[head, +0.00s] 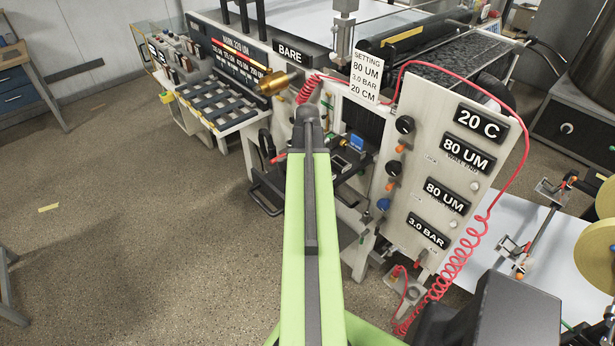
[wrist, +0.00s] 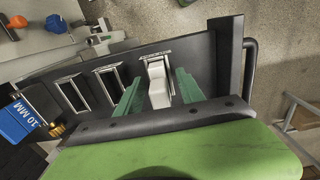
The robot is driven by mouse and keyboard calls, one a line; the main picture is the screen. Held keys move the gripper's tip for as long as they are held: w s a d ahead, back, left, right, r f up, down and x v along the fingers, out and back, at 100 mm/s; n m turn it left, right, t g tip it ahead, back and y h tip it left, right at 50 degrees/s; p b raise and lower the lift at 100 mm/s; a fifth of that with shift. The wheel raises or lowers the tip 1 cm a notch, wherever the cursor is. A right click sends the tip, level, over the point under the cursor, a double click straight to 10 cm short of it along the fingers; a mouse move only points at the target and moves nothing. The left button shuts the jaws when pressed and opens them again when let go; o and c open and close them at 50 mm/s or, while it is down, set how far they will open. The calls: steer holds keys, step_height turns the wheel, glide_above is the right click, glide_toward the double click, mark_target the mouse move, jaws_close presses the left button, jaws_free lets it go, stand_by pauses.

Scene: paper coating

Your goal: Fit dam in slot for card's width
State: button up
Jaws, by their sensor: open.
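The setting card (head: 365,77) in the head view reads 80 UM, 3.0 BAR, 20 CM. In the wrist view a dark rack plate (wrist: 215,57) has three metal-framed openings in a row: a left slot (wrist: 72,94), a middle slot (wrist: 109,81) and a right one. A pale grey block (wrist: 158,84), seemingly the dam, stands at the right slot. My gripper (wrist: 159,78) is open, its two green fingers on either side of this block. I cannot tell whether they touch it. No slot width labels are readable. My arm hides the gripper in the head view.
A blue block marked 10 MM (wrist: 18,122) with a brass fitting is left of the rack. A black bent handle (wrist: 250,70) is at its right. A red coiled hose (head: 462,255) hangs by the panel (head: 405,185). Open floor (head: 130,220) lies at the left.

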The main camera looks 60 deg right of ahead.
steer(key=shift+r, duration=0.1)
step_height(320, 180, up, 12)
steer(key=p, duration=1.2)
